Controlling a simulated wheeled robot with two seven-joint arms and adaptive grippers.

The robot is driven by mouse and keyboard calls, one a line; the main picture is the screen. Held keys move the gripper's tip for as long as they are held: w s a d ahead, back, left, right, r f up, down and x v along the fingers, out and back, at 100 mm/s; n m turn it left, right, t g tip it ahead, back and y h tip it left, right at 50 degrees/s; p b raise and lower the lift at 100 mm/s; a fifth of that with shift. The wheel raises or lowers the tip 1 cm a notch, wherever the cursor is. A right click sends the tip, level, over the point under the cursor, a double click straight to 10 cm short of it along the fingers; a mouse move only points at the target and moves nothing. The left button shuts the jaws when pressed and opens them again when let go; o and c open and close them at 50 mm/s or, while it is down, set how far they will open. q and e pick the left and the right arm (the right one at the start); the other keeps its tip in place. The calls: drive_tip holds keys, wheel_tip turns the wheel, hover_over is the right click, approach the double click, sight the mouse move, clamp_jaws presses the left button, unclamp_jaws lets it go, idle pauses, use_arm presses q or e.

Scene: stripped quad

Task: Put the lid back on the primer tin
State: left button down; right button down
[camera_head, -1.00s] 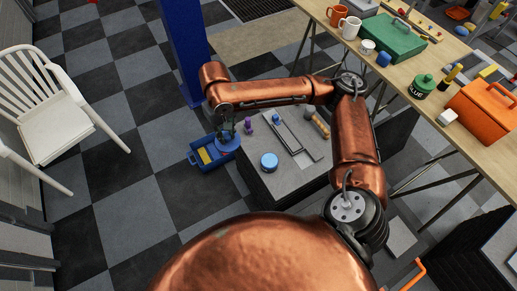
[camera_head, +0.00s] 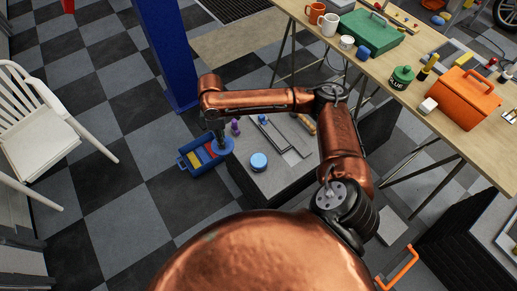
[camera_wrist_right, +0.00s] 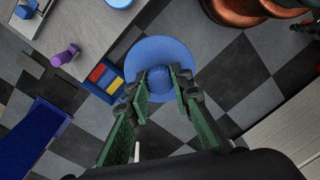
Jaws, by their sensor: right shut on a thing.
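My right gripper (camera_wrist_right: 160,82) is shut on the raised knob of a round blue lid (camera_wrist_right: 175,55). My left gripper is not in view.
The grey block (camera_head: 285,182) also carries a purple item (camera_head: 235,126) and a shallow grey tray (camera_head: 287,136). The bin holds red and yellow things. A blue post (camera_head: 168,50) stands behind. A workbench (camera_head: 440,128) stands at right and a white chair (camera_head: 35,110) at left.

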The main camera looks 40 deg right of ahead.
drive_tip(key=s+d+f+n+h, duration=0.1)
drive_tip(key=d+f+n, duration=0.3)
drive_tip(key=f+n, duration=0.3)
drive_tip(key=s+d+f+n+b, duration=0.1)
drive_tip(key=s+d+f+n, duration=0.1)
drive_tip(key=d+f+n, duration=0.3)
drive_tip(key=s+d+f+n+h+b, duration=0.1)
drive_tip(key=s+d+f+n, duration=0.1)
drive_tip(key=d+f+n, duration=0.3)
drive_tip(key=shift+s+d+f+n+h, duration=0.1)
drive_tip(key=shift+d+f+n+h, duration=0.05)
drive_tip(key=shift+f+n, duration=0.95)
drive_tip(key=shift+d+f+n+h, duration=0.1)
drive_tip(key=shift+f+n+h, duration=0.05)
drive_tip(key=shift+f+n, duration=0.95)
drive_tip(key=shift+f+b, duration=0.4)
drive_tip(key=shift+f, duration=0.8)
drive_tip(key=shift+s+a+f, duration=0.1)
drive_tip(key=shift+a+f, duration=0.2)
drive_tip(key=shift+a, duration=0.1)
drive_tip(key=shift+r+p, duration=0.2)
drive_tip(key=shift+p, duration=0.2)
drive_tip(key=shift+w+d+r, duration=0.15)
drive_tip(key=shift+w, duration=0.1)
